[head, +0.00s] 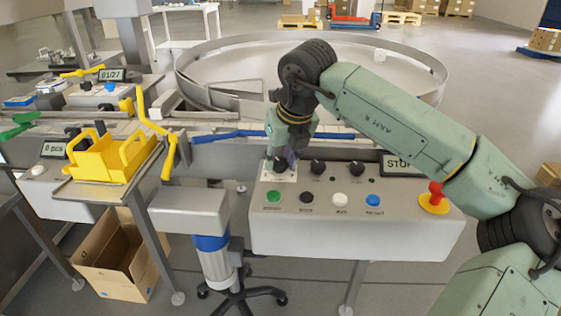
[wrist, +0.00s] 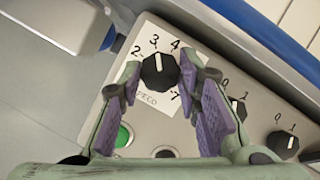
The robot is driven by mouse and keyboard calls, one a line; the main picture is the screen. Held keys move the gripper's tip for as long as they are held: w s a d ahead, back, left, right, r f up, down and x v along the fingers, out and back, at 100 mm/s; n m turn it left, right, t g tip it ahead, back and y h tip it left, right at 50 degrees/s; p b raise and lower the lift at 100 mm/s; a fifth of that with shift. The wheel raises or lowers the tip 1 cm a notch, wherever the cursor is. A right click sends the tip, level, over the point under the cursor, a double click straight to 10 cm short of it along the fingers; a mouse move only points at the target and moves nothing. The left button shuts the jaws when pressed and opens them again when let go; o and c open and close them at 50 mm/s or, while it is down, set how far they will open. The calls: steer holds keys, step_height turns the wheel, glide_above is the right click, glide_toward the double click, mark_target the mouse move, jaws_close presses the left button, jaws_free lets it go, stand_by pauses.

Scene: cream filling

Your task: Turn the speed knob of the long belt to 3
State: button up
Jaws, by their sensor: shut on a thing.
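The speed knob (wrist: 159,72) is black with a white pointer line. It sits on a white dial label (wrist: 149,100) with numbers around it; 2, 3, 4 and 7 can be read. The pointer points up in the wrist view, close to the 3 and slightly toward the 4. My gripper (wrist: 164,80) has its purple-padded fingers around the knob, one on each side, shut on it. In the head view my gripper (head: 288,157) reaches down onto the leftmost knob (head: 278,166) of the grey control panel (head: 350,232), hiding much of that knob.
Two more black knobs (head: 317,167) (head: 357,168) stand right of the gripped one. Below are green (head: 273,197), black, white and blue buttons. A red emergency stop (head: 435,193) and a display (head: 401,163) are at right. A blue rail (head: 260,134) runs behind.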

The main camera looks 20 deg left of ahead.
steer(key=shift+n, duration=0.3)
steer(key=o, duration=1.1)
steer(key=shift+o, duration=0.2)
steer(key=v, duration=1.2)
steer(key=shift+w, duration=0.1)
